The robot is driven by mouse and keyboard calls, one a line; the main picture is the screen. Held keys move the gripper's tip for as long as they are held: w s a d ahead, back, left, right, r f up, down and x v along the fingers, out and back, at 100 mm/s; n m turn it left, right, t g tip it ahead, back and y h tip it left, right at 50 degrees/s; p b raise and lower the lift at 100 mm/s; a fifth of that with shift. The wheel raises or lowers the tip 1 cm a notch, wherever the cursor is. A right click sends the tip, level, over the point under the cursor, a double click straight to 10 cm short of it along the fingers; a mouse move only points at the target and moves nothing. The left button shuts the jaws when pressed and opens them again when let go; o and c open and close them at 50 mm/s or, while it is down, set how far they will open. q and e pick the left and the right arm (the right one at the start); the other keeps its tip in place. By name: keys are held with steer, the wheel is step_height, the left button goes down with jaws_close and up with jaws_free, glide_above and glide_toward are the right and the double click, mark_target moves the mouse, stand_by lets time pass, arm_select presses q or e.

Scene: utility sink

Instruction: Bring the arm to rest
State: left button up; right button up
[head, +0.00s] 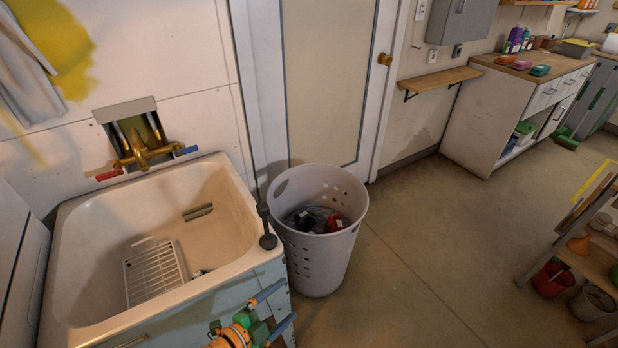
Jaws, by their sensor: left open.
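My left gripper (288,300) is at the bottom of the head view, in front of the utility sink's cabinet. Its two blue-grey fingers are spread apart and point to the right, with nothing between them. Orange and green parts of my left arm show behind the fingers; the rest is cut off by the lower edge. My right gripper is not in view.
The utility sink (225,168) holds a white rack (153,273). A dark plunger-like tool (267,240) stands on its right rim. A perforated bin (322,262) with dark and red items stands beside it. Floor (430,260) is clear to the right, up to a shelf (585,262).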

arm_select(q)
steer(key=s+a+f+n+g+y+b, duration=0.1)
steer(key=s+a+f+n+y, duration=0.25)
steer(key=f, duration=0.45)
steer(key=s+a+f+n+g+y+b, duration=0.1)
steer(key=s+a+f+n+y, duration=0.2)
steer(key=s+a+f+n, duration=0.3)
steer(key=s+a+f+n+g+y, duration=0.1)
steer(key=s+f+n+g, duration=0.1)
steer(key=s+f, duration=0.2)
steer(key=s+a+f+n+g+y+b, duration=0.1)
steer(key=s+f+n+g, duration=0.2)
steer(key=s, duration=0.8)
steer(key=s+a+f+n+g+y, duration=0.1)
steer(key=s+f+n+g, duration=0.1)
steer(key=s+f, duration=0.3)
steer(key=s, duration=0.3)
steer(key=shift+f+g, duration=0.2)
steer(key=shift+g, duration=0.2)
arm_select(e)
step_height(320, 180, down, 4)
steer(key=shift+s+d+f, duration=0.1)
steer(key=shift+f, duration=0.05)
arm_select(q)
steer(key=shift+w, duration=0.1)
